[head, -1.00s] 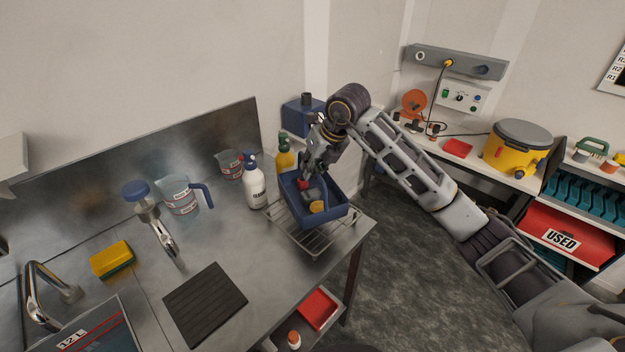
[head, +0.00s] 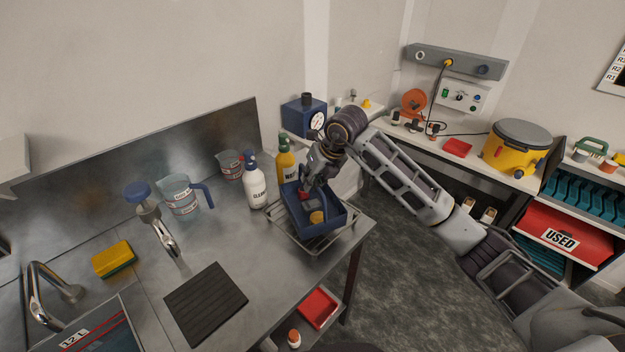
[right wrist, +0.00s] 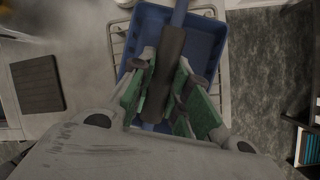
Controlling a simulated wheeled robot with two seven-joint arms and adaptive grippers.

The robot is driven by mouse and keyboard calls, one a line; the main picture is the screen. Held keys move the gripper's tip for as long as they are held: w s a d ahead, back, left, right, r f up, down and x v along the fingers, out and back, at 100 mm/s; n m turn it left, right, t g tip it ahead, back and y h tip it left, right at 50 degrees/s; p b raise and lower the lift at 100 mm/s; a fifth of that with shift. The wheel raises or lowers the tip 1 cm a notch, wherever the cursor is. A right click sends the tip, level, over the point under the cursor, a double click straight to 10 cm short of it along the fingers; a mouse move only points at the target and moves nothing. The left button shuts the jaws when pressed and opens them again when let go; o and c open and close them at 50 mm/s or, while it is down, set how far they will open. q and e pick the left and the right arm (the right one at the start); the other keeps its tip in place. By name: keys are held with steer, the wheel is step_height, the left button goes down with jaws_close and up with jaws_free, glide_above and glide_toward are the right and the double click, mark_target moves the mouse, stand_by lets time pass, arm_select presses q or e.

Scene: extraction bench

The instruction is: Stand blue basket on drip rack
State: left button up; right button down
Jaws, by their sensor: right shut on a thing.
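The blue basket (head: 333,222) is at the drip rack (head: 309,250) on the right end of the steel bench. It looks level, with the rack's wires showing around it; I cannot tell whether it rests on them or hangs just above. A yellow-orange item (head: 316,217) and a red one show inside it. My right gripper (head: 308,189) is over the basket, shut on its handle. In the right wrist view the green-padded fingers (right wrist: 162,85) close around the dark grip of the handle, with the basket (right wrist: 205,45) below. My left gripper is not in view.
A white spray bottle (head: 255,183) and a yellow bottle (head: 286,162) stand close behind and left of the rack. A measuring jug (head: 181,196), a tap (head: 160,232) and a black mat (head: 205,303) are further left. The bench's right edge is close to the rack.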

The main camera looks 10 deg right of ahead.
steer(key=shift+f, duration=0.15)
steer(key=c, duration=1.3)
jaws_free()
steer(key=shift+c, duration=0.2)
steer(key=b+v, duration=0.1)
steer(key=v, duration=1.1)
